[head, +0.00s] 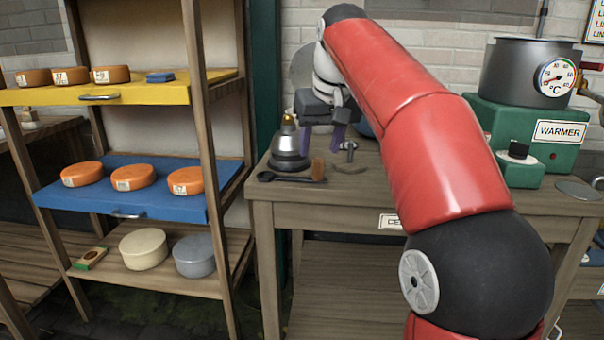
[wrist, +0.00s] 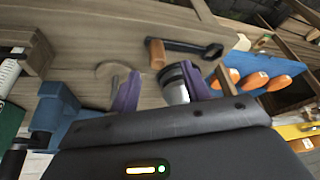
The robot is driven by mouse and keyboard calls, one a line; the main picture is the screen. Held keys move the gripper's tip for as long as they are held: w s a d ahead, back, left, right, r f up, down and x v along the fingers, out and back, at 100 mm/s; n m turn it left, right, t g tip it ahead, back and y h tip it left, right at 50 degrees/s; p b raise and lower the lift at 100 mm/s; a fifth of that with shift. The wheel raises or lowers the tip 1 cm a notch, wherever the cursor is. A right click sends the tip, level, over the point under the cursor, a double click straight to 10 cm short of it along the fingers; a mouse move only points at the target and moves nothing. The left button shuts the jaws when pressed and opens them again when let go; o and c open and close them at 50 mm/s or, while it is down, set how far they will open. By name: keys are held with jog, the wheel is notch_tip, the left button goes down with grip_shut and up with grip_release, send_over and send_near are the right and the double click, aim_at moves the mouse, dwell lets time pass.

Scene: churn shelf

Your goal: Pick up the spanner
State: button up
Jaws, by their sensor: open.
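A long dark tool (head: 287,177), which looks like the spanner, lies flat near the front left corner of the wooden bench (head: 375,183). Its rounded end points left, and a short brown upright piece (head: 318,168) stands at its right end. In the wrist view the dark tool (wrist: 190,47) lies beyond my fingertips, with the brown piece (wrist: 157,53) at its near-left end. My gripper (head: 322,138) is open and empty above the bench, behind and apart from the tool. Its purple fingers (wrist: 160,85) point toward the bench top in the wrist view.
A silver bell-shaped object (head: 289,152) stands just behind the tool, close to one finger. The green warmer (head: 560,135) with a pot stands at the right. A shelf with a blue board (head: 125,203) is left.

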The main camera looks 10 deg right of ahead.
aim_at(319, 160)
jog(key=b+x, duration=0.1)
jog(key=x, duration=0.4)
jog(key=shift+d+f, duration=0.15)
jog(key=shift+f, duration=0.3)
jog(key=c, duration=1)
